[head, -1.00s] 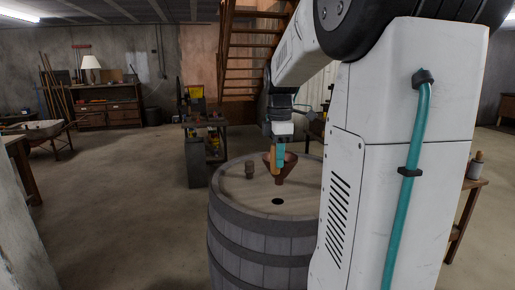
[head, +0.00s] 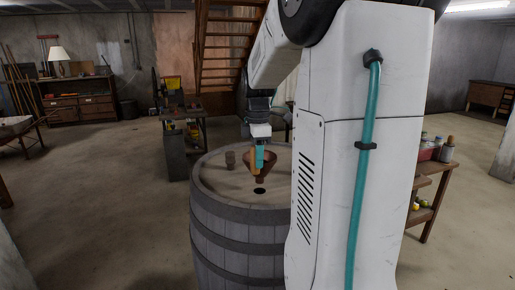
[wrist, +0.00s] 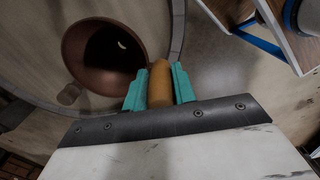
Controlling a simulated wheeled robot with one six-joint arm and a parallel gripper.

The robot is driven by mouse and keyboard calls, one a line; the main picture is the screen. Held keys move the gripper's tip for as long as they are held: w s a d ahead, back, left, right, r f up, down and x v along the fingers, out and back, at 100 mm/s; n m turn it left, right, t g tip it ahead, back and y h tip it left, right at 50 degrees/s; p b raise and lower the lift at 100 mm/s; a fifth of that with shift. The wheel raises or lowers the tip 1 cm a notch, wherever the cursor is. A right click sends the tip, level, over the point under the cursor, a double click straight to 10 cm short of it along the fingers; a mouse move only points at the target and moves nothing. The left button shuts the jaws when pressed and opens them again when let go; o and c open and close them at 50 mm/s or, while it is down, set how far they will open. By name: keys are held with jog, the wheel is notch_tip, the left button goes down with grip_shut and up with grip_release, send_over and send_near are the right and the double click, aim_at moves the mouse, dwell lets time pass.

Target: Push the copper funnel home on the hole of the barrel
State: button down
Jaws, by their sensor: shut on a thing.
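The copper funnel (head: 263,160) is above the barrel top, spout down, just behind and above the dark hole (head: 259,190) in the lid of the grey barrel (head: 240,222). My gripper (head: 259,158) is shut on the funnel's tan handle. In the wrist view the handle (wrist: 159,84) is between the teal fingers (wrist: 159,88), and the funnel's bowl (wrist: 80,62) opens beyond them. The funnel looks upright.
A wooden shelf table (head: 432,185) with jars is right of my arm. A workbench (head: 184,130) stands behind the barrel. The floor at left is clear.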

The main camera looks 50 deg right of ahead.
aim_at(258, 173)
jog(key=shift+f, duration=3.05)
jog(key=c, duration=1.1)
grip_release()
jog(key=shift+o, duration=0.2)
jog(key=shift+r, duration=3.9)
